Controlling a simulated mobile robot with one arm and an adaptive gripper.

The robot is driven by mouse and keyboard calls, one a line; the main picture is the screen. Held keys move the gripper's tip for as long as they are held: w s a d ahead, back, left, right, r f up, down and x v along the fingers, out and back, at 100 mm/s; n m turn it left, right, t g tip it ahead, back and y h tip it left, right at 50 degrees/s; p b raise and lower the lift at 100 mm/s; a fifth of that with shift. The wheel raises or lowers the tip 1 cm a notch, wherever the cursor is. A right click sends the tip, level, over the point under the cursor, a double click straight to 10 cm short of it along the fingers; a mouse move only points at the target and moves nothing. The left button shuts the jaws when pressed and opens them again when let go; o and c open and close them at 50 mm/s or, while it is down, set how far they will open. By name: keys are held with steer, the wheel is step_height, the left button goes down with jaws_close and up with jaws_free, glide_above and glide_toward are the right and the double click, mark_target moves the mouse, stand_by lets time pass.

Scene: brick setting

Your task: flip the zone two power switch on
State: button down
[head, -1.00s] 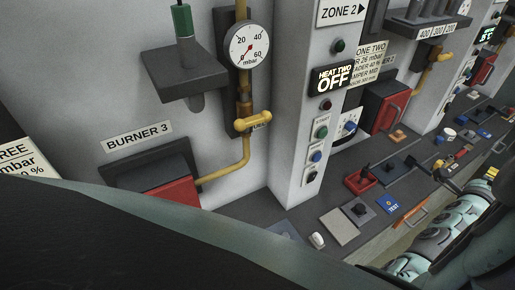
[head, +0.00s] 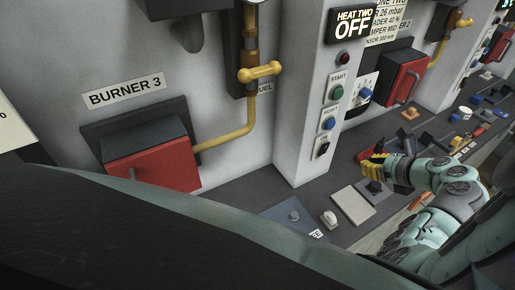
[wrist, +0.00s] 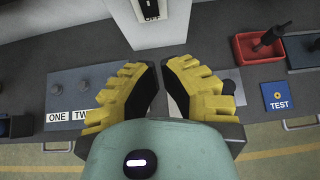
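The black power switch (head: 322,149) is on the front of the grey column, below the blue button, with white lettering around it. Its plate, reading OFF, shows partly at the top of the wrist view (wrist: 151,10), cut off by the frame edge. The HEAT TWO display (head: 352,24) above reads OFF. My gripper (head: 372,165) has yellow ridged fingers and is to the right of the column, above the counter, apart from the switch. In the wrist view its fingertips (wrist: 160,68) are nearly together with nothing held between them, pointing toward the column base.
A green START button (head: 337,93) and a blue button (head: 329,124) sit above the switch. The counter holds a panel labelled ONE and TWO (wrist: 70,98), a red tray (wrist: 258,48) and a blue TEST block (wrist: 278,97). A red burner box (head: 153,165) stands left.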

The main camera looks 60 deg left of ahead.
steer(key=shift+s+a, duration=0.1)
steer(key=shift+s, duration=0.1)
steer(key=shift+a, duration=0.1)
steer(key=p, duration=0.1)
glide_toward(326, 149)
steer(key=shift+a+f, duration=0.85)
steer(key=shift+f, duration=1.2)
steer(key=shift+w+a+r, duration=0.15)
steer(key=shift+a, duration=0.75)
steer(key=shift+w+a+r, duration=0.15)
steer(key=shift+a, duration=0.75)
